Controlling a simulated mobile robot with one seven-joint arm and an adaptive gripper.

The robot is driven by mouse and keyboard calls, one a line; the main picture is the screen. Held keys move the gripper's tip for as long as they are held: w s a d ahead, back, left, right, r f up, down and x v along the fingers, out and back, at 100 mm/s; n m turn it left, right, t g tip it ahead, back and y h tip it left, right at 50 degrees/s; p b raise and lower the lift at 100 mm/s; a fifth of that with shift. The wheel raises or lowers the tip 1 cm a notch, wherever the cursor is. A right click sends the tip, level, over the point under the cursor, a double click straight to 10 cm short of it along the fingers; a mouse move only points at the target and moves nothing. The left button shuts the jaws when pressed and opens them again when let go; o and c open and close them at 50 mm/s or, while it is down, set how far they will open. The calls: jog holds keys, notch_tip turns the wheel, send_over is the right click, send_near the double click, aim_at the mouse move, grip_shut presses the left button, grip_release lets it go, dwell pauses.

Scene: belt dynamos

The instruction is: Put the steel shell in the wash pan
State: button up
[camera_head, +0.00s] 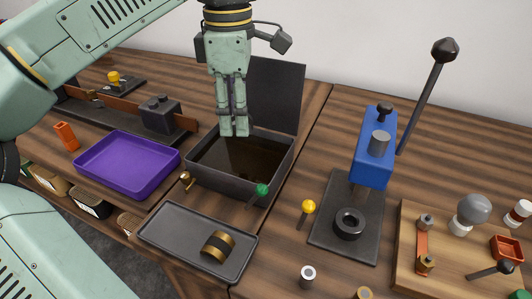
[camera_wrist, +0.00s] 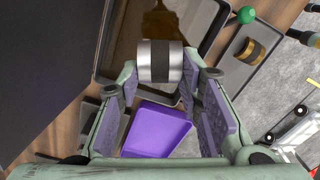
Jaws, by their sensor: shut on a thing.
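The steel shell (camera_wrist: 160,62) is a silver cylinder with a dark band, seen between my fingertips in the wrist view. My gripper (camera_head: 236,133) is shut on it, pointing down over the dark pan. The shell is hidden behind my fingers in the head view. The wash pan (camera_head: 220,184) appears to be the dark box with brown liquid inside and a raised lid (camera_head: 274,95). Its wall also shows in the wrist view (camera_wrist: 108,40). My fingertips overlap the pan's opening in the head view; their exact height above the liquid is hard to tell.
A green-knobbed lever (camera_head: 262,190) and a brass tap (camera_head: 186,178) are at the pan's front. An empty purple tray (camera_head: 128,165) is left. A grey tray (camera_head: 180,235) holds a brass banded cylinder (camera_head: 218,246). A blue press (camera_head: 374,150) stands right.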

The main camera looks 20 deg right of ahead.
send_over(240, 167)
notch_tip(240, 167, down, 6)
jog(key=shift+a+r+p, duration=0.1)
jog(key=shift+p, duration=0.25)
jog(key=shift+f, duration=2.1)
jog(key=shift+f, duration=0.1)
jog(key=shift+f, duration=0.15)
jog(key=o, duration=1.2)
jog(key=shift+o, duration=0.2)
notch_tip(240, 167, up, 13)
jog(key=shift+f, duration=0.2)
